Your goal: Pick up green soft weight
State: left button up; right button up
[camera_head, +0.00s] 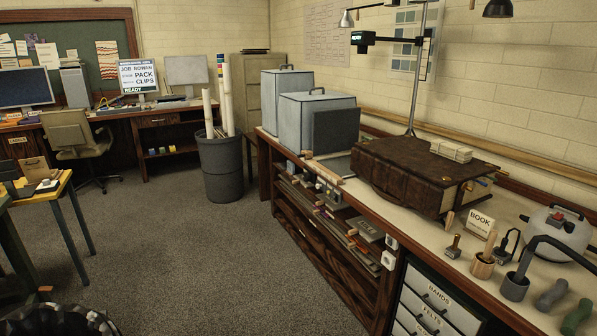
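A green soft weight (576,317) lies on the long bench at the bottom right corner, partly cut off by the lower edge of the picture. A duller grey-green weight (551,295) of similar shape lies just behind and left of it.
A dark mortar-like pot with a bent handle (515,286), a wooden cup (482,266) and a white rounded kettle-like thing (556,232) stand near the weights. A large brown book (410,175) fills the bench behind. Drawers (438,300) are below. The carpet (200,260) is open at left.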

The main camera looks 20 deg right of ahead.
aim_at(570, 322)
jog(key=i+z, duration=0.35)
jog(key=i, duration=0.3)
jog(key=i+z, duration=0.3)
jog(key=i, duration=0.35)
jog(key=i+j+z, duration=0.15)
jog(key=i, duration=0.85)
jog(key=z, duration=4.1)
